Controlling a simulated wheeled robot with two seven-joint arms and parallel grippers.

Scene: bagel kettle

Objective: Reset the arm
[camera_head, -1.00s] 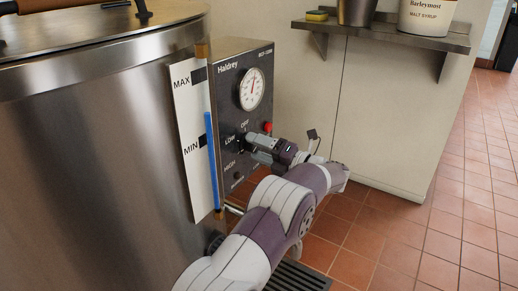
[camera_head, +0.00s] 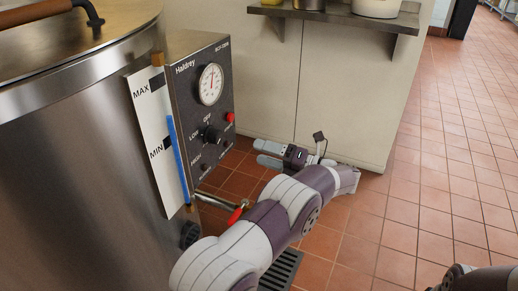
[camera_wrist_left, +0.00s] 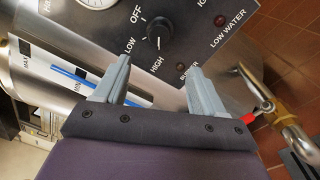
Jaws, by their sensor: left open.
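My left arm comes up from the bottom of the head view. My left gripper (camera_head: 264,153) is to the right of the kettle's control panel (camera_head: 190,95), apart from it. In the left wrist view its two grey fingers (camera_wrist_left: 160,70) are spread with nothing between them. The black heat knob (camera_head: 213,135) is on the panel among the OFF, LOW and HIGH labels. In the left wrist view the knob (camera_wrist_left: 158,30) lies just beyond the fingertips, untouched. I cannot tell its exact setting. My right gripper is not clearly seen.
The big steel kettle (camera_head: 75,150) fills the left, with a blue level gauge (camera_head: 178,158) and a red-handled valve (camera_head: 236,214) below the panel. A steel shelf (camera_head: 345,18) is on the wall behind. The tiled floor (camera_head: 440,150) at right is open.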

